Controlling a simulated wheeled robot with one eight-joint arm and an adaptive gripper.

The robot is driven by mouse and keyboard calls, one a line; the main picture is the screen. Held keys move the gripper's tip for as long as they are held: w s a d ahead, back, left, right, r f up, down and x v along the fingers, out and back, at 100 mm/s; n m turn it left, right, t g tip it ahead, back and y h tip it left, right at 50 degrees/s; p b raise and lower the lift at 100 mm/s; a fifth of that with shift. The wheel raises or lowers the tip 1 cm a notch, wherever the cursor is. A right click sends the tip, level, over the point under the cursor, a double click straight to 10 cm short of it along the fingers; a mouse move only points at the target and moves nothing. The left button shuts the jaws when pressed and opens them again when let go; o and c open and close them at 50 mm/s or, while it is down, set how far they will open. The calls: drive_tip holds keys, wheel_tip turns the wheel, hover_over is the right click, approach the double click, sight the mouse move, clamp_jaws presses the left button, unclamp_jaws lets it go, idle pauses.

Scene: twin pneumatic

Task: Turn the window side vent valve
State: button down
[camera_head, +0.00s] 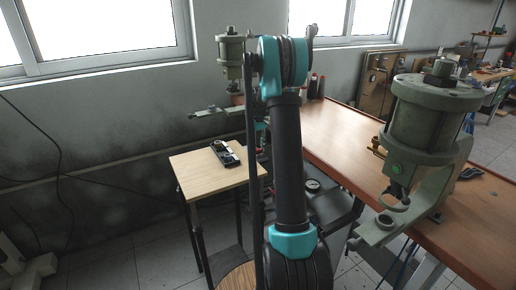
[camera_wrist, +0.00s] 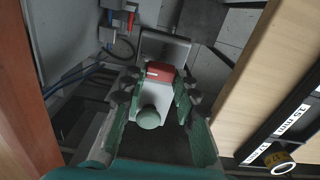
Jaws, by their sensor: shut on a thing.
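The vent valve shows in the wrist view as a small red handle (camera_wrist: 160,72) on a grey body. My gripper (camera_wrist: 161,78) has one finger on each side of the red handle and is shut on it. A pale rounded knob (camera_wrist: 149,118) lies between the fingers, nearer the palm. The window-side green press (camera_head: 231,50) stands behind my arm in the head view. My gripper and the valve are hidden there by my arm.
A second red-handled fitting (camera_wrist: 131,7) with blue hoses is at the upper left of the wrist view. A small wooden table (camera_head: 215,178) holds a dark device (camera_head: 224,153). A larger green press (camera_head: 432,115) stands on the brown bench (camera_head: 330,130) at right.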

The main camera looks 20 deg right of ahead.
drive_tip(key=c, duration=1.2)
unclamp_jaws()
drive_tip(key=shift+o, duration=0.2)
wheel_tip(320, 180, up, 12)
drive_tip(key=shift+m+t, duration=0.5)
drive_tip(key=shift+t, duration=0.4)
drive_tip(key=s+a+f, duration=0.1)
drive_tip(key=s+a, duration=0.1)
drive_tip(key=s, duration=0.3)
drive_tip(key=s+a+f, duration=0.1)
drive_tip(key=s+a, duration=0.2)
drive_tip(key=s, duration=0.2)
drive_tip(key=s+a+f, duration=0.1)
drive_tip(key=s+a, duration=0.1)
drive_tip(key=s, duration=0.3)
drive_tip(key=shift+s+a+f, duration=0.1)
drive_tip(key=shift+s+a, duration=0.25)
drive_tip(key=shift+a, duration=0.05)
drive_tip(key=s+a+f, duration=0.2)
drive_tip(key=s+f, duration=0.1)
drive_tip(key=s, duration=0.4)
drive_tip(key=s+a+f+m+t, duration=0.1)
drive_tip(key=s+f, duration=0.3)
drive_tip(key=s, duration=0.3)
drive_tip(key=s+a+f+t, duration=0.1)
drive_tip(key=s+a+f, duration=0.1)
drive_tip(key=s, duration=0.6)
drive_tip(key=shift+a+f, duration=0.3)
drive_tip(key=shift+f, duration=0.5)
